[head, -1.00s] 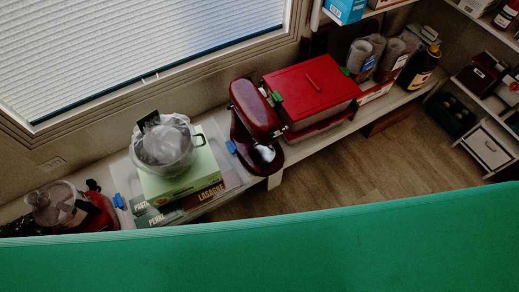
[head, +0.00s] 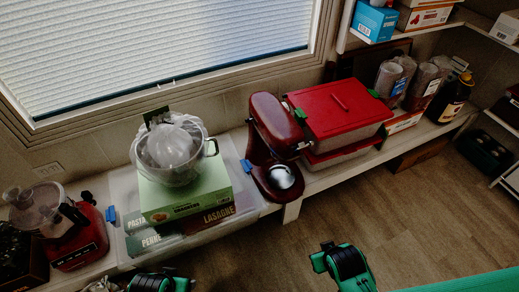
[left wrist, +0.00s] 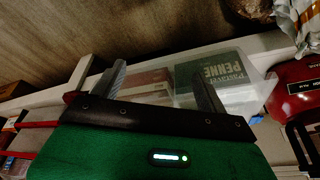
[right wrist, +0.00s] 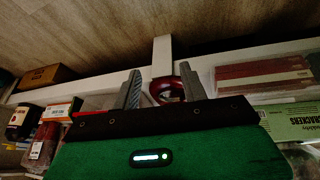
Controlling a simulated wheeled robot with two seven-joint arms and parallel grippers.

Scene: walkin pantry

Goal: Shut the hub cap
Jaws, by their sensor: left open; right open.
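A dark red stand mixer (head: 277,122) stands on the low shelf under the window; a shiny silver round part (head: 280,177) sits at its base. I cannot make out the hub cap or whether it is open. My right gripper (right wrist: 160,80) is open and empty; in the head view its green and black body is at the lower middle, nearer than the mixer and apart from it. Part of the mixer's red base (right wrist: 166,91) shows between its fingers in the right wrist view. My left gripper (left wrist: 160,80) is open and empty, low at the left in the head view.
Left of the mixer, a clear bin (head: 122,182) holds pasta boxes, with a green box (head: 185,203) and a pot (head: 175,160) on top. A red-lidded container (head: 338,107) stands close right of the mixer. The wooden floor (head: 420,210) in front is clear.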

